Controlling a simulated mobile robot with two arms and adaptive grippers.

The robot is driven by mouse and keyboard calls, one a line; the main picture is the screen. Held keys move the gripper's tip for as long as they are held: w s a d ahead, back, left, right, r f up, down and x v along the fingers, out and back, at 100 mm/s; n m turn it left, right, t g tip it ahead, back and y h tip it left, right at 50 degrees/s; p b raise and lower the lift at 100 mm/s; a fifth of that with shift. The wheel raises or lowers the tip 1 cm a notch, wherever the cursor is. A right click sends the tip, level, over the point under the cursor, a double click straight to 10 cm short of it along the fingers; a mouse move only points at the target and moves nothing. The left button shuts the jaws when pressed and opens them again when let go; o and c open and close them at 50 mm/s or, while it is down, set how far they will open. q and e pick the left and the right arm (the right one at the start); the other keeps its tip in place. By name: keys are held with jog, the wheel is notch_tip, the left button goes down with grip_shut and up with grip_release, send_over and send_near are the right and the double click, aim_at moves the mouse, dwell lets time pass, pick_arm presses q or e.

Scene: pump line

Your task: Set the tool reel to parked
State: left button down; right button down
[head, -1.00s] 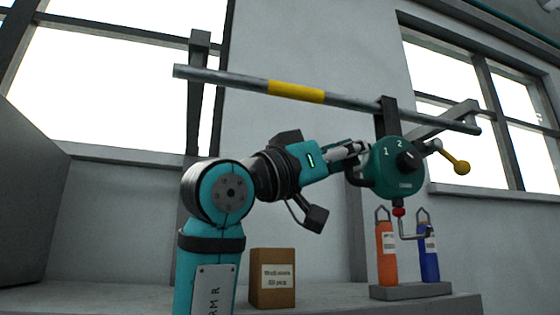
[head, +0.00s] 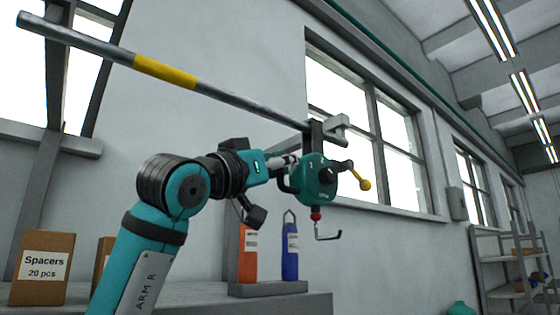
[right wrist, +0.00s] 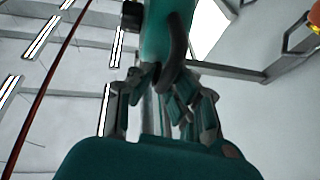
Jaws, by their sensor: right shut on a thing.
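The teal tool reel (head: 318,185) hangs by a dark hanger (head: 315,133) from the grey rail (head: 235,100), near the rail's right end. It has a black knob, a side lever with a yellow ball (head: 365,184), and a red stop above a grey hook (head: 328,236). My right gripper (head: 283,163) is at the reel's left side, shut on its dark handle (head: 284,182). The right wrist view shows the handle (right wrist: 173,65) between the gripper's fingers (right wrist: 163,95), with the teal reel above. The knob's exact setting is too small to read. My left gripper is out of view.
A yellow band (head: 165,72) marks the rail left of the reel. A wall bracket (head: 340,127) sits beside the hanger. A shelf (head: 515,270) is far right.

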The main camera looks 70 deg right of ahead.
jog(key=c, duration=1.6)
grip_release()
jog(key=shift+w+r, duration=0.1)
jog(key=shift+r, duration=0.05)
jog(key=shift+c, duration=0.2)
jog(key=shift+o, duration=1.4)
jog(key=shift+d, duration=0.4)
jog(key=shift+a, duration=0.1)
jog(key=shift+a, duration=0.15)
jog(key=v, duration=1.2)
jog(key=shift+f, duration=0.25)
